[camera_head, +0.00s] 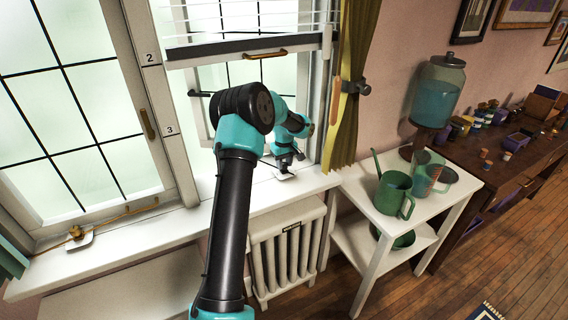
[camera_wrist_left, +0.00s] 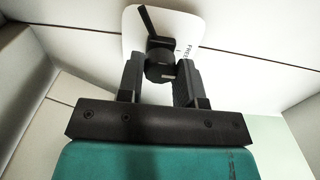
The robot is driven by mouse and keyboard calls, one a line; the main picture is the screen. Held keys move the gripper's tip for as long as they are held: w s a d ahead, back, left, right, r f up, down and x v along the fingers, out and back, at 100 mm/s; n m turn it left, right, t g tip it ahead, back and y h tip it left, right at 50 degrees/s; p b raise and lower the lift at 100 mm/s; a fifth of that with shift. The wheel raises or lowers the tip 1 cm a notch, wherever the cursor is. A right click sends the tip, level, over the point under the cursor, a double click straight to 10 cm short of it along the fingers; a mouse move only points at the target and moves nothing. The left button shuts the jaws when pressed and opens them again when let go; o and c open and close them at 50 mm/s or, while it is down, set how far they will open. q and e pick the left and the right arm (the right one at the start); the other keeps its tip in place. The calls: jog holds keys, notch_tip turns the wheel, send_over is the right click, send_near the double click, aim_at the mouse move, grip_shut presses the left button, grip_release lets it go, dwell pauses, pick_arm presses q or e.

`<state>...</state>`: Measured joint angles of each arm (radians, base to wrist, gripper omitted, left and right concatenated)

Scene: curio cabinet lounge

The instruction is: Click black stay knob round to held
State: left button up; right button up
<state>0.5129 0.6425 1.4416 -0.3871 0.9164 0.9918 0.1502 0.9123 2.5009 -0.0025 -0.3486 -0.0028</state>
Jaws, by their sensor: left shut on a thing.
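The black stay knob (camera_wrist_left: 160,62) shows in the left wrist view, on a white rounded plate (camera_wrist_left: 187,28) with a black pointer sticking out toward the upper left. Lettering that seems to read FREE is on the plate to the knob's right; other lettering is hidden or unclear. My left gripper (camera_wrist_left: 158,72) is shut on the knob, one finger on each side. In the head view the left gripper (camera_head: 286,162) reaches down to the plate (camera_head: 285,174) on the windowsill and mostly hides the knob. My right gripper is in neither view.
The windowsill (camera_head: 120,243) runs along the window, with a brass stay (camera_head: 76,232) at left. A raised blind (camera_head: 225,45) hangs above my arm, a curtain (camera_head: 357,80) to its right. A radiator (camera_head: 285,245) is below.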

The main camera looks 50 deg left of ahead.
pick_arm(q)
jog(key=shift+m, duration=0.4)
jog(key=m, duration=1.2)
jog(key=shift+m, duration=2.6)
jog(key=o, duration=0.9)
